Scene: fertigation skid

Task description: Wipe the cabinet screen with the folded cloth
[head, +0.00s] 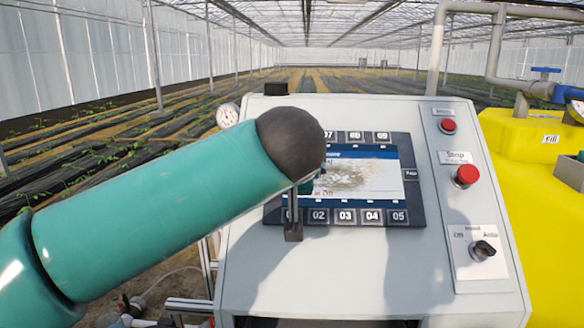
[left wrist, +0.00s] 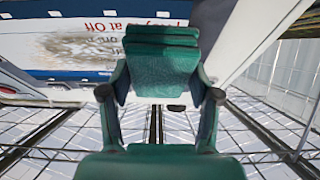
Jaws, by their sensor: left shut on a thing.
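The cabinet screen (head: 375,176) is set in a dark keypad frame on the sloped panel, with a brown-grey smudge across its middle. The smudge (left wrist: 88,45) also shows in the left wrist view, where the screen appears upside down. My left gripper (left wrist: 160,80) is shut on the folded teal cloth (left wrist: 160,48). The cloth is over the screen's edge in that view; I cannot tell whether it touches. In the head view my left arm's dark joint hides most of the gripper and the screen's left part. My right gripper is not in view.
The light grey cabinet (head: 350,265) carries a red stop button (head: 467,175), a smaller red button (head: 448,126) and a black selector knob (head: 483,249) on its right. A round gauge (head: 227,115) stands at its left edge. A yellow tank (head: 535,190) stands close on the right.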

